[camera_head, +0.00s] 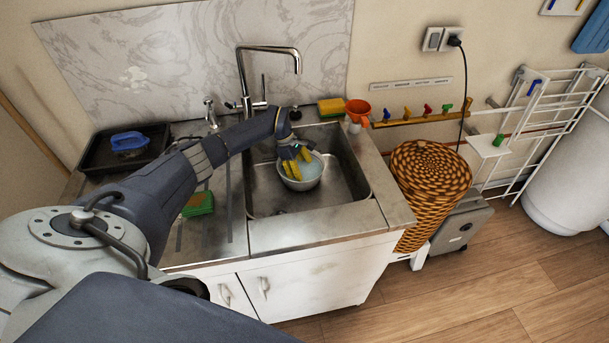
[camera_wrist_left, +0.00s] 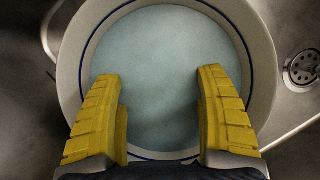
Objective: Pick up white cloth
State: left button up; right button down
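No separate white cloth can be made out in either view. A white bowl (camera_head: 302,184) with a blue rim line stands in the steel sink (camera_head: 262,200) and holds something pale blue-white (camera_wrist_left: 165,70); whether this is liquid or cloth, I cannot tell. The bowl's rim (camera_wrist_left: 262,75) also shows in the left wrist view. My left gripper (camera_head: 295,168) has yellow fingers and hangs over the bowl. In the left wrist view the left gripper's fingers (camera_wrist_left: 163,115) are wide apart with nothing between them. My right gripper is not in view.
A chrome faucet (camera_head: 270,49) rises behind the sink. Green sponges (camera_head: 199,204) lie on the left drainboard. A black tray (camera_head: 101,152) holds a blue brush (camera_head: 129,141). A wicker basket (camera_head: 428,185) stands right.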

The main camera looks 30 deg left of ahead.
aim_at(302, 171)
pick_arm(q)
jog(key=c, duration=0.9)
jog(key=shift+r, duration=0.2)
notch_tip(302, 171, up, 10)
jog(key=shift+f, duration=0.15)
jog(key=shift+r, duration=1.25)
